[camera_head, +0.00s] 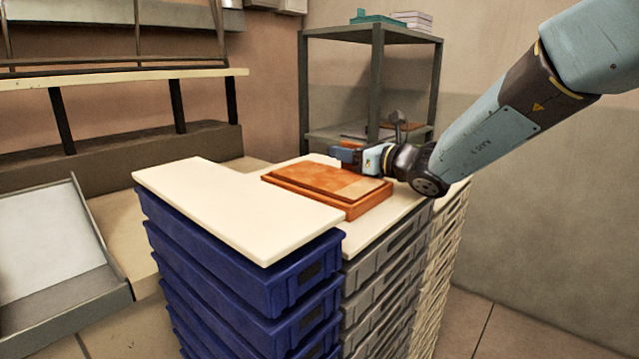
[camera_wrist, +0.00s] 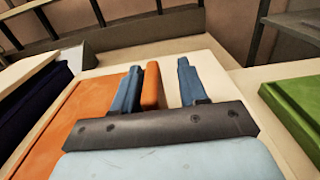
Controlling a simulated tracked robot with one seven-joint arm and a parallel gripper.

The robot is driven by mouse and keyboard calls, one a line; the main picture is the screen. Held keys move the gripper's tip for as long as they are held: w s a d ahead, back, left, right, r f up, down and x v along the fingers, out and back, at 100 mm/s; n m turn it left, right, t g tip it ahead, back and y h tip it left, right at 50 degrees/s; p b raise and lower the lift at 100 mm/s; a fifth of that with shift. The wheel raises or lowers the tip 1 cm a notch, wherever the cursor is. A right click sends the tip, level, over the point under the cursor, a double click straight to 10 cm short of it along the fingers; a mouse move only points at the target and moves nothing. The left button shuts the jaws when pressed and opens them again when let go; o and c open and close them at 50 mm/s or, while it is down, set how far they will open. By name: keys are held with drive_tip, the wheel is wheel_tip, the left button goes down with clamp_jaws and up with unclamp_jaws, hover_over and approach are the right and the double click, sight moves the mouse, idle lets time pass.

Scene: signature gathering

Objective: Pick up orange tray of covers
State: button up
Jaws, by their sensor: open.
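The orange tray (camera_head: 367,208) lies flat on a cream board on top of stacked crates, with flat orange-brown covers (camera_head: 312,178) in it. My gripper (camera_head: 346,156) is at the tray's far right side, low and close to the board. In the wrist view my gripper (camera_wrist: 158,72) is open, with two blue fingers apart. An orange edge of the tray (camera_wrist: 151,86) stands between the fingers, nearer the left one, with a gap to the right one. The left finger is between this edge and the covers (camera_wrist: 70,120). The fingers' lower parts are hidden by the gripper body.
Dark blue crates (camera_head: 250,270) and grey crates (camera_head: 385,270) are stacked under the boards. A cream board (camera_head: 230,205) lies left of the tray. A metal shelf (camera_head: 378,70) stands behind. A green tray (camera_wrist: 298,105) is at right in the wrist view.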

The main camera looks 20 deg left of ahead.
clamp_jaws()
idle(0.5)
